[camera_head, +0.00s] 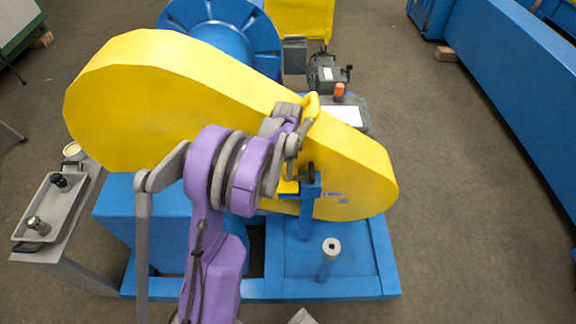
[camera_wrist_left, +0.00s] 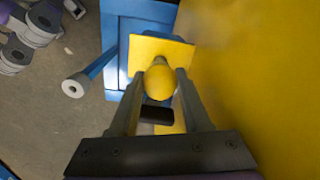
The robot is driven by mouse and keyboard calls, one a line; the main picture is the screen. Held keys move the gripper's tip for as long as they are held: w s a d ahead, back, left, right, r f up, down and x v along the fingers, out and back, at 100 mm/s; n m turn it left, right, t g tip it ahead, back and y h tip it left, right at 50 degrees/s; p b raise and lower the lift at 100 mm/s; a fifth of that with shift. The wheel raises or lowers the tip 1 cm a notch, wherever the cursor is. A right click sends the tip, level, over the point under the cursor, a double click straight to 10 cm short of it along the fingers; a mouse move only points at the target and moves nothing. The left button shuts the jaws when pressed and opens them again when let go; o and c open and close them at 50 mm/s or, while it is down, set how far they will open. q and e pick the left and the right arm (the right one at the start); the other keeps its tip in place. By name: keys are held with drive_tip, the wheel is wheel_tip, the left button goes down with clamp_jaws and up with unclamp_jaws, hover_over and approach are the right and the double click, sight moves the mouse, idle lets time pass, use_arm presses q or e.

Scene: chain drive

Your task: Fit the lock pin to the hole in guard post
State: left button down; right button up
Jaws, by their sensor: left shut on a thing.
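My left gripper (camera_wrist_left: 157,85) is shut on a yellow round-ended piece, which looks like the head of the lock pin (camera_wrist_left: 160,83). In the left wrist view it stands over a flat yellow tab (camera_wrist_left: 145,50). The tab lies on top of the blue guard post (camera_head: 305,215), beside the large yellow guard (camera_head: 150,90). The fingers hide the pin's lower end, so I cannot tell whether it is in the hole. In the head view the left gripper (camera_head: 295,140) is above the post, largely covered by its own links. The right gripper cannot be made out clearly.
A short blue post with a pale holed top (camera_head: 331,246) stands on the blue base frame (camera_head: 350,290), right of the guard post. A grey tray (camera_head: 58,212) with small metal parts is at the left. A motor (camera_head: 326,75) sits behind the guard. Floor at right is clear.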

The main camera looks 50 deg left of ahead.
use_arm(q)
drive_tip(key=shift+f+b, duration=0.75)
drive_tip(key=shift+f, duration=0.45)
drive_tip(key=shift+c, duration=1.4)
unclamp_jaws()
wheel_tip(320, 180, up, 11)
drive_tip(key=shift+f+p, duration=0.1)
drive_tip(key=shift+p, duration=0.95)
drive_tip(key=shift+d, duration=0.1)
drive_tip(key=s+d+r+n+t+p, duration=0.1)
drive_tip(key=s+d+r+p, duration=0.3)
drive_tip(key=d, duration=0.5)
drive_tip(key=s+d+r+n+t+p, duration=0.2)
drive_tip(key=s+d+r+p, duration=0.2)
drive_tip(key=d, duration=0.6)
drive_tip(key=s+d+r+n+t+p, duration=0.2)
drive_tip(key=s+d+r+p, duration=0.2)
drive_tip(key=d, duration=0.5)
drive_tip(key=shift+s+d+r, duration=0.15)
drive_tip(key=shift+s+r, duration=0.25)
drive_tip(key=shift+r, duration=0.2)
